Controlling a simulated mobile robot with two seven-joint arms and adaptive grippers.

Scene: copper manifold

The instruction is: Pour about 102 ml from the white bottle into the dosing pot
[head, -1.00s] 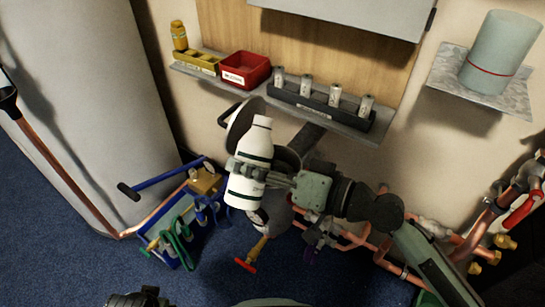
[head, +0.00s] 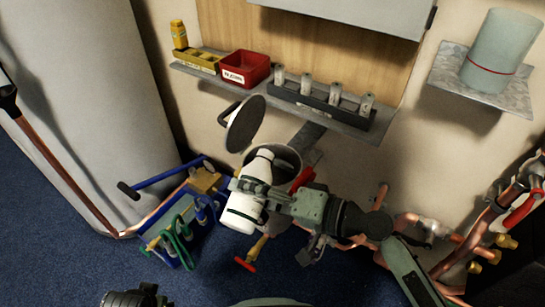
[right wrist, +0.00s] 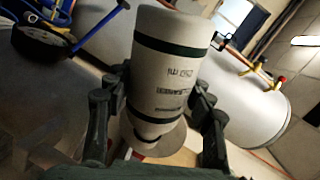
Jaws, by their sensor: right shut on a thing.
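The white bottle (head: 240,205) with dark bands is held in my right gripper (head: 252,188), which is shut around its body. The bottle is tilted, its base towards the camera and its neck at the mouth of the dosing pot (head: 290,157). The pot's round grey lid (head: 245,124) stands open behind. In the right wrist view, the bottle (right wrist: 170,75) sits between both fingers (right wrist: 160,110), with its neck end low in the picture. I cannot see any liquid stream or the level in the pot.
A shelf on the wall holds a red bin (head: 246,68), a yellow tray (head: 196,61) and a dark rack (head: 318,100) of small cylinders. A blue tool carrier (head: 185,225) stands on the floor at left. Copper pipes (head: 440,230) run at right.

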